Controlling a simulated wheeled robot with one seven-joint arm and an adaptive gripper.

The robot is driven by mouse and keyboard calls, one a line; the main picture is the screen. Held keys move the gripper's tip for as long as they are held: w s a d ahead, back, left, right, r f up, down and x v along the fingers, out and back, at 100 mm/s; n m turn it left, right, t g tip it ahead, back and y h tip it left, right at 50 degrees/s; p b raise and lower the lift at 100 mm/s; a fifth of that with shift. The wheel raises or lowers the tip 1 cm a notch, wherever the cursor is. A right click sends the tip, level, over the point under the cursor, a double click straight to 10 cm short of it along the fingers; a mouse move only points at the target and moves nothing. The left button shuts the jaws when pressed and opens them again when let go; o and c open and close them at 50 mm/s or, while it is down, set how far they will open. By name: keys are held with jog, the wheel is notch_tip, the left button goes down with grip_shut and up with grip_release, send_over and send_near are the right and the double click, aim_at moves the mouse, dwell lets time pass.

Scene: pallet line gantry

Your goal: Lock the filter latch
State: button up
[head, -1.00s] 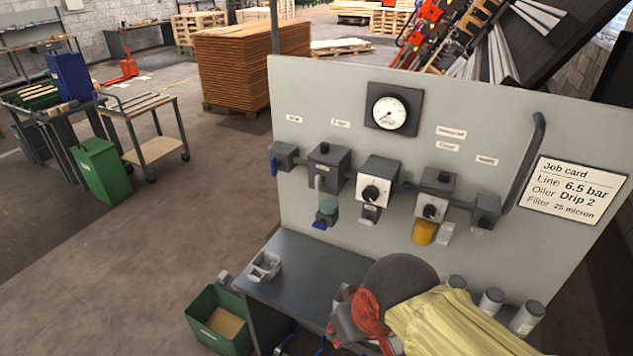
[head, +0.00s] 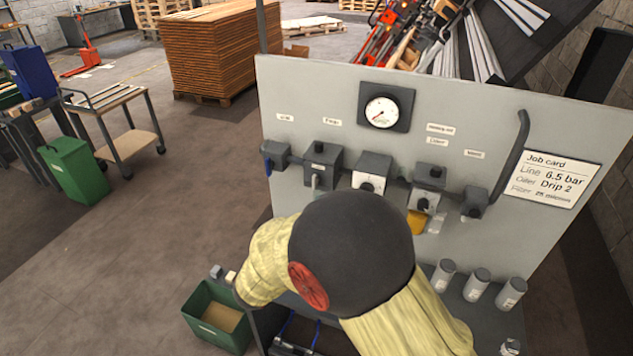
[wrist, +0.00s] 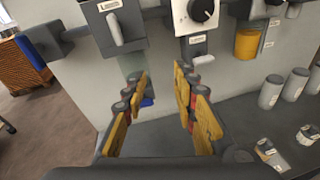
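The filter unit (head: 322,165) is second from the left on the grey panel, a dark block with a pale lever-like latch (head: 315,181). In the wrist view the filter block (wrist: 112,25) is at the top, with the light grey latch (wrist: 114,28) hanging down its front, slightly tilted. Below it is a bowl (wrist: 133,65) with a blue drain piece (wrist: 147,102), partly behind a finger. My gripper (wrist: 161,88) is open and empty, its yellow-padded fingers pointing at the panel below the filter block. The head view hides my gripper behind my arm.
A regulator with a black knob (wrist: 201,10) is right of the filter. An oiler with an amber bowl (wrist: 247,43) is farther right. A blue-handled valve (head: 275,155) is at left. Grey canisters (head: 480,285) stand on the bench. A green bin (head: 218,318) is on the floor.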

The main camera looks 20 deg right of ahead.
aim_at(313, 183)
jog(key=w+a+r+n+t, duration=0.3)
jog(key=w+r, duration=0.1)
jog(key=r, duration=0.2)
jog(key=shift+y, duration=0.4)
jog(key=shift+f+x, duration=0.15)
jog(key=shift+x, duration=1.8)
jog(key=shift+f+x, duration=0.1)
jog(key=shift+x, duration=1.85)
jog(key=shift+s+d, duration=0.1)
jog(key=shift+c, duration=1.3)
jog(key=c, duration=0.4)
grip_shut()
